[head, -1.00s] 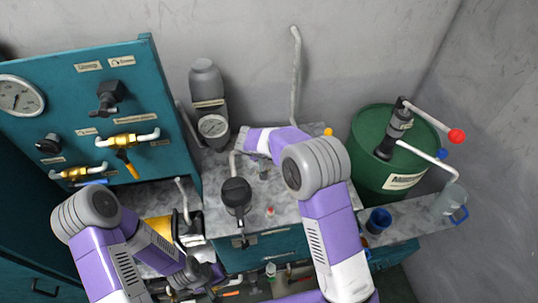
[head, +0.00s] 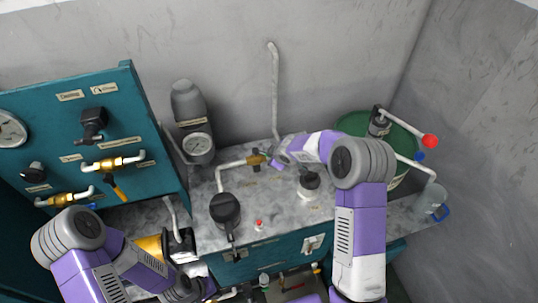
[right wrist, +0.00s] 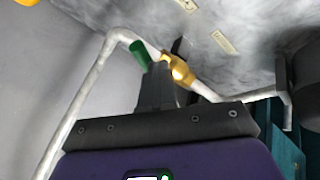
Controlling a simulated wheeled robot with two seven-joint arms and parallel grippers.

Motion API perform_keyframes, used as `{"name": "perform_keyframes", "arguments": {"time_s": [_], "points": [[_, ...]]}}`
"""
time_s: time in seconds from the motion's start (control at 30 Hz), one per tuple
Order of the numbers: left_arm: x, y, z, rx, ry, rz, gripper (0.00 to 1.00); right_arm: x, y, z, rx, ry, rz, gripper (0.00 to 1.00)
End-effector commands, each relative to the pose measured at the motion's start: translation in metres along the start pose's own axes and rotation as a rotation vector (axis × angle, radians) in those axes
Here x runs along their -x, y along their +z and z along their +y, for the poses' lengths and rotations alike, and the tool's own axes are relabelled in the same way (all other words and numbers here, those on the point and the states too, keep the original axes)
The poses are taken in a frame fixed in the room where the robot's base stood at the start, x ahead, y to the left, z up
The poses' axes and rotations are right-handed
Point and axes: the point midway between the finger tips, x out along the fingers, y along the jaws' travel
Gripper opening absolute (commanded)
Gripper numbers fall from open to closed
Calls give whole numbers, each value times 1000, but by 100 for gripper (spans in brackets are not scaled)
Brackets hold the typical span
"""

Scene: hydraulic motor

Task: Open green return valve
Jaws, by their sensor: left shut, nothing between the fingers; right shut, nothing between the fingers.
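The green return valve is a brass body on a white pipe, with a green lever (right wrist: 141,55) in the right wrist view. Its brass body (right wrist: 179,72) is just right of my right gripper (right wrist: 160,70), which is shut and empty. The fingertips are close to the lever's base; whether they touch it I cannot tell. In the head view the brass valve (head: 256,159) sits on the pipe above the grey worktop, and my right wrist hides the lever. My left gripper (head: 206,287) is low at the bottom, shut and partly hidden by its arm.
A grey cylinder with a gauge (head: 198,145), a black-capped part (head: 226,210) and a white-based black knob (head: 309,184) surround the worktop (head: 275,222). A green drum (head: 352,124) stands at right.

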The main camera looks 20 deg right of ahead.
Motion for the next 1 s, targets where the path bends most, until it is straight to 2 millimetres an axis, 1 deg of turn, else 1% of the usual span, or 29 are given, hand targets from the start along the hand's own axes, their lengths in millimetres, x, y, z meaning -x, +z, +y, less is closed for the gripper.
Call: {"name": "perform_keyframes", "arguments": {"time_s": [0.03, 0.1, 0.2, 0.4, 0.5, 0.7, 1.0], "points": [[13, 1, 5, 0, 0, 0, 0, 4, 2, 7, 17, -12, 9, 0], [21, 1, 8, 0, 0, 0, 0, 2, 4, 12, 54, -29, 28, 0], [31, 2, 12, 0, 0, 0, 0, -1, 2, 15, 96, -46, 48, 0], [44, 2, 17, 0, 0, 0, 0, -8, 5, 27, 96, -44, 45, 0], [46, 2, 17, 0, 0, 0, 0, -13, 6, 34, 95, -43, 45, 0], [43, 2, 16, 0, 0, -1, 0, -21, 6, 45, 95, -43, 43, 0], [40, 2, 15, 0, 0, -1, 0, -27, 3, 54, 97, -44, 41, 0]]}}
